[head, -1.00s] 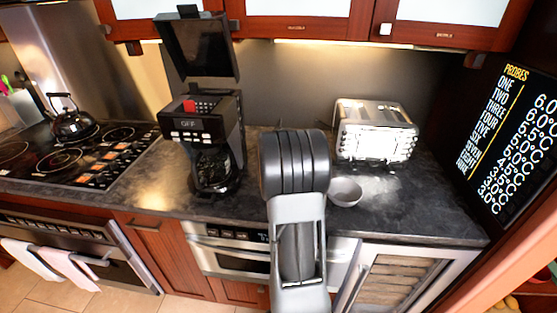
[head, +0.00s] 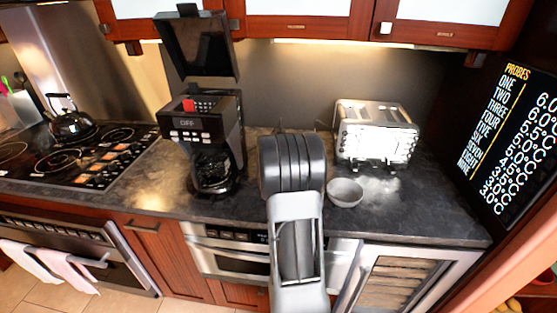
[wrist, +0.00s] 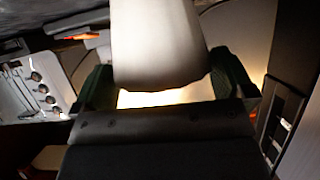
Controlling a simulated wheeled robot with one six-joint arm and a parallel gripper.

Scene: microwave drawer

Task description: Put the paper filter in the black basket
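The pale paper filter (wrist: 155,45) is between the two dark green fingers of my gripper (wrist: 165,82) in the wrist view. The fingers press against its sides, so my gripper looks shut on it. In the head view, my arm hides the gripper and filter. The black coffee maker (head: 207,132) stands on the counter left of my arm with its lid (head: 198,48) raised. Its open top (head: 207,102) shows a dark recess and a small red part. I cannot make out the black basket clearly there.
A grey bowl (head: 345,193) sits on the dark counter (head: 420,215) right of my arm. A silver toaster (head: 375,132) stands behind it. A kettle (head: 72,120) is on the stove at left. Cabinets (head: 300,22) hang above.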

